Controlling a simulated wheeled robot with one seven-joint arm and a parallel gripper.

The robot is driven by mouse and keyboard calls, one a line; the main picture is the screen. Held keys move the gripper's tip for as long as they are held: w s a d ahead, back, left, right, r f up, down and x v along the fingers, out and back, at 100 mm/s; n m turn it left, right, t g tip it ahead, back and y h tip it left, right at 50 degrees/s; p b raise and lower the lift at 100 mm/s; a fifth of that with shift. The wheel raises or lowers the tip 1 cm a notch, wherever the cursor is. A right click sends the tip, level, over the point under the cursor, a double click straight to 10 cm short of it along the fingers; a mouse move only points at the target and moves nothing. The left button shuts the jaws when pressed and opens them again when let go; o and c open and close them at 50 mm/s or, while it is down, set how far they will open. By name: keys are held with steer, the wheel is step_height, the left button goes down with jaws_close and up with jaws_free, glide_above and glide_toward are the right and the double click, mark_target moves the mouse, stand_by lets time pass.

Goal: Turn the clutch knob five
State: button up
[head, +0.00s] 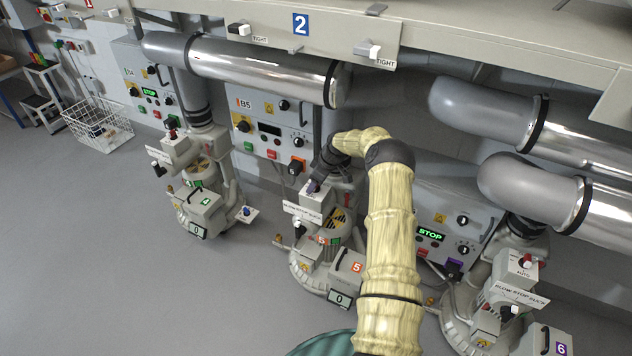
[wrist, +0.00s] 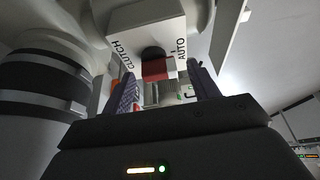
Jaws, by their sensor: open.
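In the wrist view, the clutch knob (wrist: 157,69) is red with a black base, on a white box (wrist: 145,27) lettered CLUTCH on the left and AUTO on the right. My gripper (wrist: 163,84) is open. In the head view, my gripper (head: 314,186) is over the top of blower 5 (head: 322,272), marked by an orange 5 plate. The knob is hidden there by the gripper.
Blower 4 (head: 203,197) stands to the left and blower 6 (head: 500,300) to the right. Panel B5 (head: 268,128) is on the wall behind. A large silver pipe (head: 262,67) runs above. A lever (head: 298,227) sits below the box on blower 5. Open grey floor lies at the left.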

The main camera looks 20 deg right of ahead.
steer(key=p+v, duration=0.2)
steer(key=v, duration=1.5)
steer(key=shift+d, duration=0.1)
